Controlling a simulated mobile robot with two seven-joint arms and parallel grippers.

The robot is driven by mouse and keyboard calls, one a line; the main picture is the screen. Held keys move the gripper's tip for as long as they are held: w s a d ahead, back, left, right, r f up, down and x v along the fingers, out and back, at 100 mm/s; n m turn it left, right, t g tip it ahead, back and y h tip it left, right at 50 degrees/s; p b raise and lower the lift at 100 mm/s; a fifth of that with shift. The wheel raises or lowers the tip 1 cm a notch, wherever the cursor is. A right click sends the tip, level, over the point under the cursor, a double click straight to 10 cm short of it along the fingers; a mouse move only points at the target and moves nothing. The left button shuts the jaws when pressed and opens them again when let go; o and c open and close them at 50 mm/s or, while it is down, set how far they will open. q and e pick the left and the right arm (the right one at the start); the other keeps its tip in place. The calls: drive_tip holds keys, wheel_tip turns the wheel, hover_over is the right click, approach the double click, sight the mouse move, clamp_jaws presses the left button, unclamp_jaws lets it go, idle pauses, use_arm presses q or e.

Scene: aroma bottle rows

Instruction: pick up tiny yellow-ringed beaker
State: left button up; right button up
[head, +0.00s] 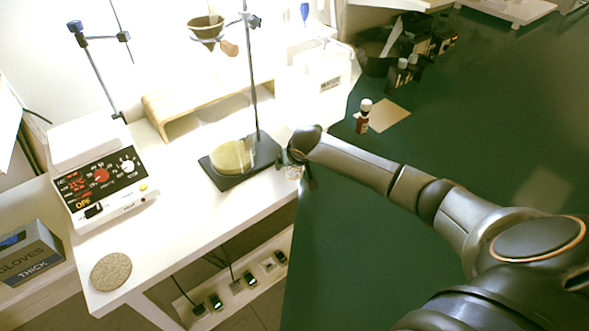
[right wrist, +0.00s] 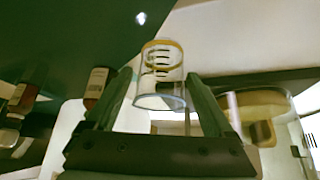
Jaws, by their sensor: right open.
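The tiny yellow-ringed beaker (right wrist: 162,75) is clear glass with a yellow band at one end and dark graduation marks. In the right wrist view it stands between the two fingers of my right gripper (right wrist: 158,84), which is open around it. I cannot tell whether either finger touches the glass. In the head view my right gripper (head: 297,158) is at the white table's right edge, by the green surface, and only a small part of the beaker (head: 293,173) shows below it. My left gripper is not in view.
A stand with a black base (head: 262,156) and a yellowish round vessel (head: 233,157) is just left of my right gripper. A small brown bottle (head: 362,121) stands beyond on the green surface (head: 480,120). A hotplate device (head: 100,185) and cork disc (head: 111,271) are further left.

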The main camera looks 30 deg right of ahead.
clamp_jaws()
idle(0.6)
